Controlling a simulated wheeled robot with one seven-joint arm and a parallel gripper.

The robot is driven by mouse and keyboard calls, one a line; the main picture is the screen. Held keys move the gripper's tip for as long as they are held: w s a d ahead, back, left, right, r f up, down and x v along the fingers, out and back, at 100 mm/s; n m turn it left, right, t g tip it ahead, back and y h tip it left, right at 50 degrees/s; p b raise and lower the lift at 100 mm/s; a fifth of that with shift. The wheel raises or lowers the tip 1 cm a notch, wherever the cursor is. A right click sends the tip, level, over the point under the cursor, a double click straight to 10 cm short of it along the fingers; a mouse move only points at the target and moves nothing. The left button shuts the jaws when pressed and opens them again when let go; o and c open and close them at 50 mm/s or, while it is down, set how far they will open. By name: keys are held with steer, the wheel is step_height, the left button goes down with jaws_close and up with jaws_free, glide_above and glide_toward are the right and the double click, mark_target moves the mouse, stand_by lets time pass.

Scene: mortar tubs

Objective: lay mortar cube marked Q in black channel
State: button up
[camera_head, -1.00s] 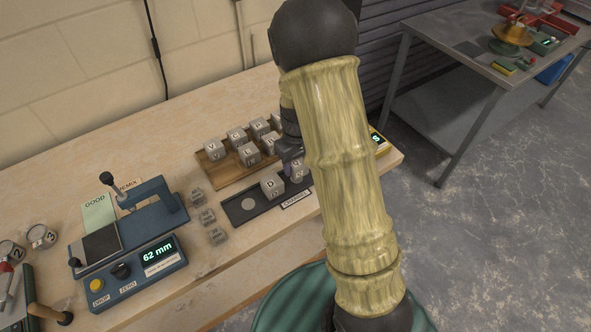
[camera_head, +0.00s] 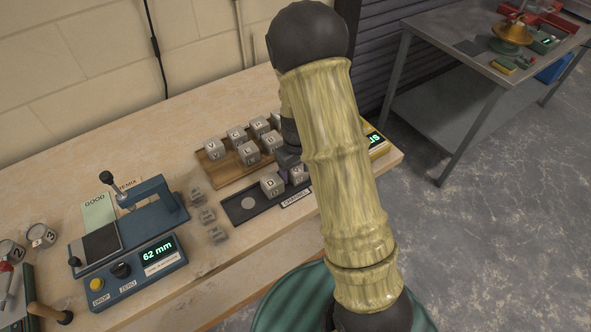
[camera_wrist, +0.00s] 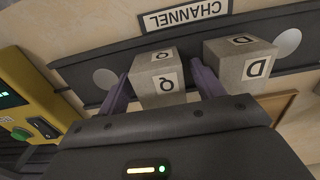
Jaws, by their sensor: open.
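The mortar cube marked Q (camera_wrist: 157,77) stands in the black channel (camera_wrist: 120,57) in the wrist view, between the two fingers of my open gripper (camera_wrist: 160,82). A small gap shows beside the right finger; the left finger is close to the cube's side and I cannot tell whether it touches. The mortar cube marked D (camera_wrist: 240,62) sits in the same channel, just right of Q in the wrist view. In the head view cube D (camera_head: 271,186) and the channel (camera_head: 243,207) show, while my arm covers part of cube Q (camera_head: 298,175).
A wooden tray (camera_head: 213,177) holds several marked cubes behind the channel. A blue gauge reading 62 mm (camera_head: 133,240) stands further left. A yellow device (camera_head: 378,146) is at the right edge of the bench.

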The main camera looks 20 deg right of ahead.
step_height(320, 180, up, 12)
steer(key=shift+r, duration=0.15)
stand_by(0.4)
steer(key=shift+w, duration=0.2)
steer(key=s+r+m+t, duration=0.2)
steer(key=s+m, duration=0.1)
steer(key=s, duration=1.1)
steer(key=shift+s+a+m+t, duration=0.3)
steer(key=shift+s, duration=0.05)
